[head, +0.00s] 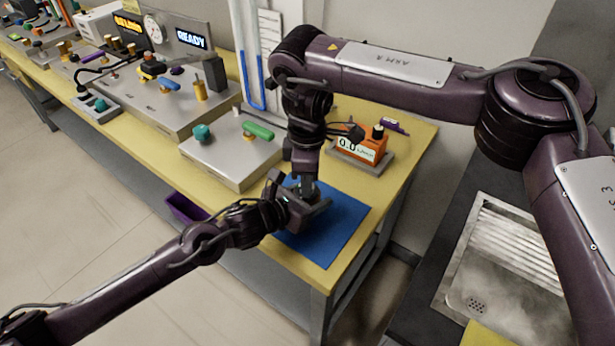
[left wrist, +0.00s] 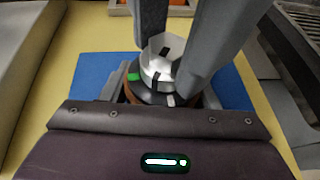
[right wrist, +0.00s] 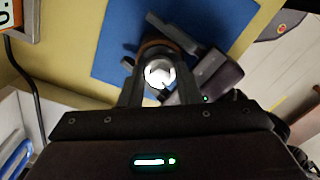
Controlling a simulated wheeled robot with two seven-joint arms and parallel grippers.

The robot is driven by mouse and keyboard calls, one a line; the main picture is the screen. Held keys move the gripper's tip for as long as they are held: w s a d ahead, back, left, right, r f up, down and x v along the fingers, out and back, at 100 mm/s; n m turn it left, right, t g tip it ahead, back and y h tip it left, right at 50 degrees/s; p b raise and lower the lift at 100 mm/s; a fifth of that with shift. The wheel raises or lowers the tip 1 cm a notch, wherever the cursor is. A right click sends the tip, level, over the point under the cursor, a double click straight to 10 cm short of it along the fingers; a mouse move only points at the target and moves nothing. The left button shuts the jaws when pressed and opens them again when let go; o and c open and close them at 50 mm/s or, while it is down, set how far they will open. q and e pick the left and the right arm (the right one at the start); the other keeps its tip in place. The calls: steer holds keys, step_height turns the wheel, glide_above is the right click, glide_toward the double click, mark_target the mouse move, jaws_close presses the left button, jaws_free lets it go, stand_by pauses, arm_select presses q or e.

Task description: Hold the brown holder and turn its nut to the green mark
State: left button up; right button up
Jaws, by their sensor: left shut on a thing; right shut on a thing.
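The brown holder (left wrist: 133,98) is upright over the blue mat. It shows as a brown ring in the right wrist view (right wrist: 158,44). My left gripper (head: 306,210) is shut on it, one finger each side. The silver nut (left wrist: 162,62) sits on top, with black marks on its faces; its bright top also shows in the right wrist view (right wrist: 160,73). My right gripper (right wrist: 160,88) comes from above and is shut on the nut. The green mark (left wrist: 133,77) is on the rim left of the nut, and a white mark (left wrist: 170,100) faces the left wrist camera.
The blue mat (head: 342,222) lies at the yellow bench's end. An orange meter (head: 362,147) reading 0.0 stands behind it. A grey panel (head: 228,155) with green and teal knobs is to the left. A purple bin (head: 185,207) hangs below the bench edge. A sink (head: 510,262) is right.

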steer(key=shift+a+r, duration=0.1)
steer(key=shift+r, duration=0.1)
steer(key=o, duration=0.7)
steer(key=shift+o, duration=1.4)
steer(key=shift+f, duration=0.15)
step_height(320, 180, up, 8)
steer(key=shift+w+r, duration=0.1)
steer(key=shift+r, duration=0.05)
